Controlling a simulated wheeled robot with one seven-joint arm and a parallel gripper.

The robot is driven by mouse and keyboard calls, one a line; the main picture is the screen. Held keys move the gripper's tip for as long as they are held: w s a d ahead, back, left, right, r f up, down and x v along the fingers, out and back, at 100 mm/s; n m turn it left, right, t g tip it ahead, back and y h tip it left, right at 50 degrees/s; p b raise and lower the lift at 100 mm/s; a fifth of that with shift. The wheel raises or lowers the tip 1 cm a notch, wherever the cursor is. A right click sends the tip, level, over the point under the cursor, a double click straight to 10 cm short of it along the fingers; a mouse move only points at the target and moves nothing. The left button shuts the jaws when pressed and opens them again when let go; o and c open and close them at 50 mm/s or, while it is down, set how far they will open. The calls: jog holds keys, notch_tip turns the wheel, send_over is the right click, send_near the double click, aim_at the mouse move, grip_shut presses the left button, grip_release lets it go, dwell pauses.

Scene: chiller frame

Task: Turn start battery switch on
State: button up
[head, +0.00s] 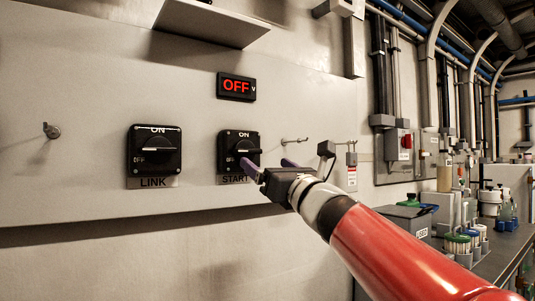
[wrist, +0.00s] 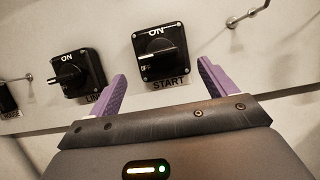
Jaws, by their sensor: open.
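The START battery switch (head: 238,148) is a black square rotary switch on the grey wall panel, marked ON at the top and OFF at the left. Its knob lies horizontal, towards OFF. It also shows in the wrist view (wrist: 160,52), just beyond the fingers. A display (head: 236,86) above it reads OFF in red. My gripper (head: 268,166) is open and empty, with purple fingers, in front of and slightly below and right of the switch. In the wrist view the open fingers (wrist: 162,73) straddle the lower part of the switch's outline. No contact shows.
The similar LINK switch (head: 154,150) is to the left, its knob also horizontal. A hook (head: 295,141) sticks out to the right of START, and a peg (head: 51,130) at far left. A shelf (head: 210,22) juts out above. A cluttered bench (head: 505,250) is at right.

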aim_at(251, 152)
jog(key=p+x, duration=0.3)
jog(key=x, duration=0.4)
jog(key=shift+w+a+r, duration=0.15)
jog(key=shift+w+a, duration=0.05)
jog(key=shift+a, duration=0.1)
jog(key=shift+c, duration=0.3)
jog(key=c, duration=0.9)
